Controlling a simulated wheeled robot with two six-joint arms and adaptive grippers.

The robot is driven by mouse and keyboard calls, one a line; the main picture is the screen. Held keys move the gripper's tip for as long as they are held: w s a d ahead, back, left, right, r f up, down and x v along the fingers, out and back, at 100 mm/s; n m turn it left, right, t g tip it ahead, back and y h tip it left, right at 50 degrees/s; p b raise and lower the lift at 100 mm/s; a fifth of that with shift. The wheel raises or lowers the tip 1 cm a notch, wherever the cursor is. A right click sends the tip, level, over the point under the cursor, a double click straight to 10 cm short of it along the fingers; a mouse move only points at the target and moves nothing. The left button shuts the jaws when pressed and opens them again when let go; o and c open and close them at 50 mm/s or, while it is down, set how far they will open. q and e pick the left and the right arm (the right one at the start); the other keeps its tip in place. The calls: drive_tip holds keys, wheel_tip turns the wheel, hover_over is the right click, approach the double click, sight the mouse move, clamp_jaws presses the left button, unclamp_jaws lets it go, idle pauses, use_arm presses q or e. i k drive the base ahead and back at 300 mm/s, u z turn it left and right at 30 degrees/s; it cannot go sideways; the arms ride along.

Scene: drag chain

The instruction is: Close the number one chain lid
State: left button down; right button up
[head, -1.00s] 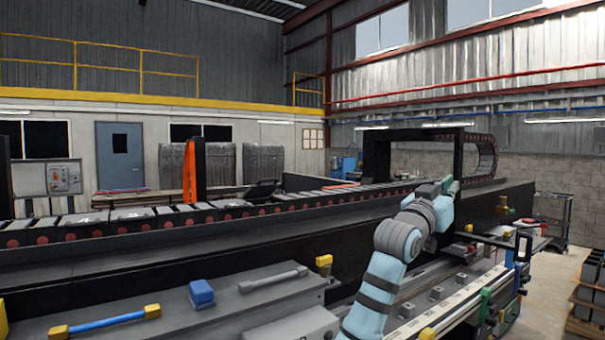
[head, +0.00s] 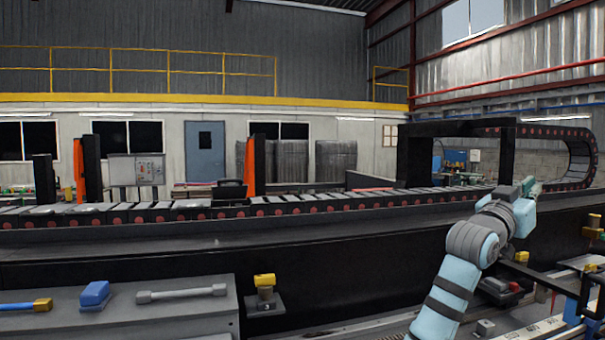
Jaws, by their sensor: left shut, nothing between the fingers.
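The black drag chain (head: 330,203) with red round marks runs along the dark rail across the middle of the head view. Its grey lids lie mostly flat along the top. One dark plate (head: 232,188) stands raised and tilted above the chain left of centre and looks like an open lid; no number can be read on it. My left gripper (head: 530,186) is at the right, at the end of a light-blue and grey arm. It is shut and empty, well right of the raised plate, and appears close to the chain. My right gripper is not in view.
A black gantry frame (head: 414,160) stands over the chain, which curls up in a loop (head: 582,158) at the right. Orange-and-black posts (head: 255,165) stand behind it. A grey bench (head: 120,313) with tools is at the front left.

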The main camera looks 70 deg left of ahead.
sight(221, 192)
drive_tip(key=u, duration=0.45)
drive_tip(key=i, duration=0.9)
drive_tip(key=u, duration=1.45)
drive_tip(key=i, duration=0.75)
drive_tip(key=u, duration=0.65)
